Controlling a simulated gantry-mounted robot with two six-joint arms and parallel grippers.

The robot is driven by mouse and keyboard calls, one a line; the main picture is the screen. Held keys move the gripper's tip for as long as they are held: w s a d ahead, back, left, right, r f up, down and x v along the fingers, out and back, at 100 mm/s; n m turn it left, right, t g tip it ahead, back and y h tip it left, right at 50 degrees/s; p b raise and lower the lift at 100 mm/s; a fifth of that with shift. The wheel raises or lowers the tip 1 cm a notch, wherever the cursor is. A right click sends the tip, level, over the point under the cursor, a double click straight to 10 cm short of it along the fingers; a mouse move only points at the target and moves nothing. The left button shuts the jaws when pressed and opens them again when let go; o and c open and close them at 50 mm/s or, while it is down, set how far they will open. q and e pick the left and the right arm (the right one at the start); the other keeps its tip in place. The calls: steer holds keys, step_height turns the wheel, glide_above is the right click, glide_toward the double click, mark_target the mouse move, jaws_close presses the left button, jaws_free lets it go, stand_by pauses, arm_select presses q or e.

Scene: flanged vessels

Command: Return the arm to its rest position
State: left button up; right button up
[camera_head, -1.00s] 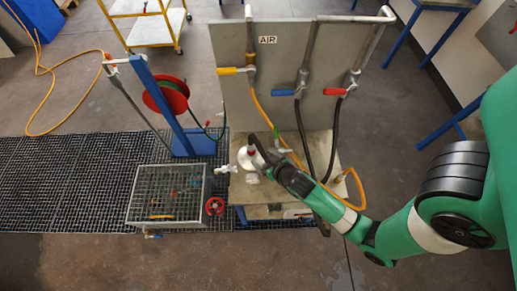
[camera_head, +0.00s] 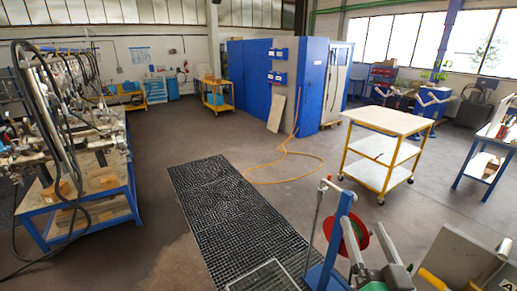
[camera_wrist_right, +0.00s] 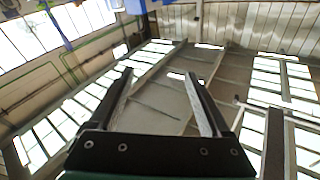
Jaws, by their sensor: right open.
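My right gripper (camera_wrist_right: 157,74) is open and empty in the right wrist view. Its two dark fingers stand apart and point up toward the roof and windows, with nothing between them. In the head view, green and pale parts of my right arm (camera_head: 397,277) show at the bottom edge, right of the blue post. My left arm and gripper are in neither current view.
The blue post (camera_head: 332,245) with a red hose reel (camera_head: 354,240) stands close to my arm. A grey panel (camera_head: 458,258) is at bottom right. A yellow-framed trolley (camera_head: 382,150) stands farther back. Black floor grating (camera_head: 225,210) and open floor lie left. A cluttered blue bench (camera_head: 80,215) is far left.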

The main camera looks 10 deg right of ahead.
steer(key=s+a+r+n+t+y, duration=0.2)
steer(key=s+a+r, duration=0.1)
steer(key=r, duration=0.6)
steer(key=s+a+r+n+t+y, duration=0.2)
steer(key=s+r, duration=0.3)
steer(key=r, duration=0.5)
steer(key=s+a+r+n+t+y+p, duration=0.1)
steer(key=s+a+r+t, duration=0.3)
steer(key=r, duration=0.6)
steer(key=shift+a+r+n+y, duration=0.15)
steer(key=shift+a+n+y, duration=0.1)
steer(key=shift+n+y, duration=0.4)
steer(key=shift+s, duration=0.1)
